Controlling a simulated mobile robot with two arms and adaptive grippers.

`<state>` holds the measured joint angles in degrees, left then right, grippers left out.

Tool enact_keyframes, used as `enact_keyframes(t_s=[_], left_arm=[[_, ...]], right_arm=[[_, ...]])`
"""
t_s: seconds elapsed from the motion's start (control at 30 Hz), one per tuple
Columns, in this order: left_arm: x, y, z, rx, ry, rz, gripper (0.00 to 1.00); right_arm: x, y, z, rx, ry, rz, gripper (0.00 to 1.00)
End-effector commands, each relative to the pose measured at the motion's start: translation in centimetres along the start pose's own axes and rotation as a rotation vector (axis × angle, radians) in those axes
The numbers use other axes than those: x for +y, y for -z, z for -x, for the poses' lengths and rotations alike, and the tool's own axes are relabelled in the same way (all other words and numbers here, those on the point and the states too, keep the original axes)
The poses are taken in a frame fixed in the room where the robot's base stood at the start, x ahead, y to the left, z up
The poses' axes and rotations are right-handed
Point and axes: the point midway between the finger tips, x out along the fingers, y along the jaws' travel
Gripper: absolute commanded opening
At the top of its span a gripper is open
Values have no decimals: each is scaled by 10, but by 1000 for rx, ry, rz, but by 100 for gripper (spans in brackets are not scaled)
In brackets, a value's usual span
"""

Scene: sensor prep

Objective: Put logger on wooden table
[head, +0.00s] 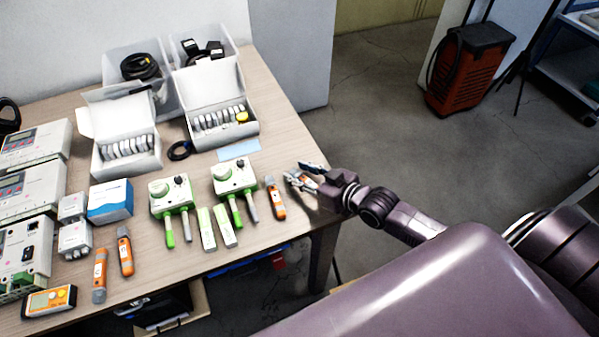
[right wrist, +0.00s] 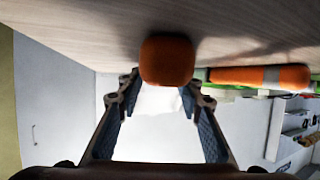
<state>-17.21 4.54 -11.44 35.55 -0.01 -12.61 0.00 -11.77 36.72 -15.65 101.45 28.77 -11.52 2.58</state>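An orange-and-white handheld logger (head: 275,199) lies near the right end of the wooden table (head: 222,262). My right gripper (head: 303,177) is low at the table's right edge, just right of it. In the right wrist view, the orange end of a device (right wrist: 167,60) sits at my right fingertips (right wrist: 162,85), close to the table surface. The fingers lie along both its sides; whether they press on it is unclear. Another orange-and-white device (right wrist: 260,77) lies to its right there. Two more orange loggers (head: 124,252) (head: 99,276) lie at the front left. My left gripper is not in view.
Two green-and-white instruments with probes (head: 171,188) (head: 234,175) stand left of the right gripper. Open white boxes (head: 126,141) (head: 219,101), a blue-and-white box (head: 110,202) and grey units (head: 33,190) crowd the table. Floor right of the table is open, with a red-and-black machine (head: 468,75) farther back.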

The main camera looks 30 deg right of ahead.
Motion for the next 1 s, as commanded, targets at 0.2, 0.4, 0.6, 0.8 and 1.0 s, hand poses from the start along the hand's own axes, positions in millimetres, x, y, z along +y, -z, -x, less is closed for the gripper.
enact_keyframes(t_s=[0.2,0.4,0.6,0.8,1.0], left_arm=[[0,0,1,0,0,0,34],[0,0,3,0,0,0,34],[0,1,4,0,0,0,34],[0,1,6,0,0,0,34],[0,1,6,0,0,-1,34]], right_arm=[[0,1,7,-1,0,0,34],[0,0,36,-4,1,0,34],[0,0,71,-4,0,0,34],[0,0,99,-3,0,0,34],[0,1,116,-1,0,0,34]])
